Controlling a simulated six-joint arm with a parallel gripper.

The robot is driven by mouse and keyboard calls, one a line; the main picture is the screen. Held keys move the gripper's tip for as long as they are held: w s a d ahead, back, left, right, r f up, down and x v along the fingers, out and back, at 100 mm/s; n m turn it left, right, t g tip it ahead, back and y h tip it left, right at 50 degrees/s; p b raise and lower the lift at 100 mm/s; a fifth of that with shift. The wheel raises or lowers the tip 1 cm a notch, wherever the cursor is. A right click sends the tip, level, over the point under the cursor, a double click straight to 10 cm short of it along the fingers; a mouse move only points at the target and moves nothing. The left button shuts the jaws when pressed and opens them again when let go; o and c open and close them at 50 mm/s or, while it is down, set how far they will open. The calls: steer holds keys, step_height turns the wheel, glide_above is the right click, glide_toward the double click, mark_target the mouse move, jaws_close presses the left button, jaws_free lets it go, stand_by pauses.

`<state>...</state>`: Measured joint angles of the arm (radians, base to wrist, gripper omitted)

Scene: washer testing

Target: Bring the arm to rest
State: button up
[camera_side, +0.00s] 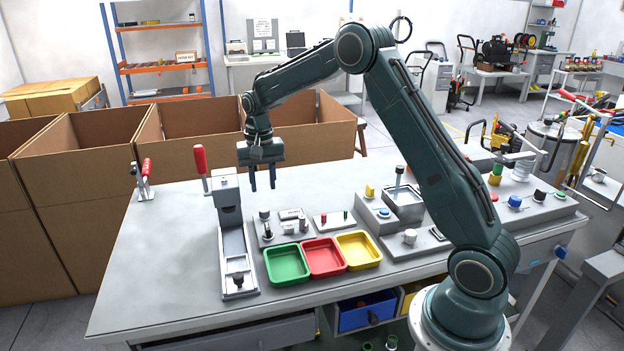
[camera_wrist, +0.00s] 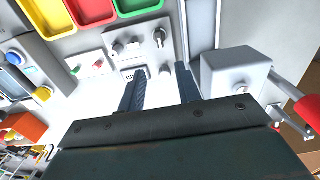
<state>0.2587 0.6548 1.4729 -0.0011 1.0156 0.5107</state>
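My gripper (camera_side: 262,184) hangs pointing down above the back of the workbench (camera_side: 165,240). Its two dark fingers are apart with nothing between them. In the wrist view the gripper (camera_wrist: 160,82) also shows open and empty, with the bench fixtures beyond the fingertips. My arm reaches in from the right and is bent at the elbow, held up over the bench. Whether it is moving cannot be told.
A grey press with a red-handled lever (camera_side: 200,160) stands just left of my gripper. Green (camera_side: 287,265), red (camera_side: 323,257) and yellow (camera_side: 358,250) trays sit in front. Small fixtures (camera_side: 284,228) lie below. Cardboard boxes (camera_side: 80,160) line the back.

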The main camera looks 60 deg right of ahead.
steer(key=s+a+r+n+t, duration=0.1)
steer(key=s+a+r+n, duration=0.1)
steer(key=s+a+r, duration=0.4)
steer(key=s+a+r+n+t, duration=0.2)
steer(key=s+r, duration=0.6)
steer(key=r, duration=0.1)
steer(key=s+a+n+t, duration=0.1)
steer(key=s+a+n, duration=0.1)
steer(key=s, duration=0.7)
steer(key=s+a+n+t, duration=0.1)
steer(key=s+a+n, duration=0.1)
steer(key=s, duration=0.8)
steer(key=shift+a+n+t, duration=0.3)
steer(key=shift+a+n, duration=0.1)
steer(key=shift+a, duration=0.35)
steer(key=shift+o, duration=0.5)
steer(key=shift+r, duration=0.1)
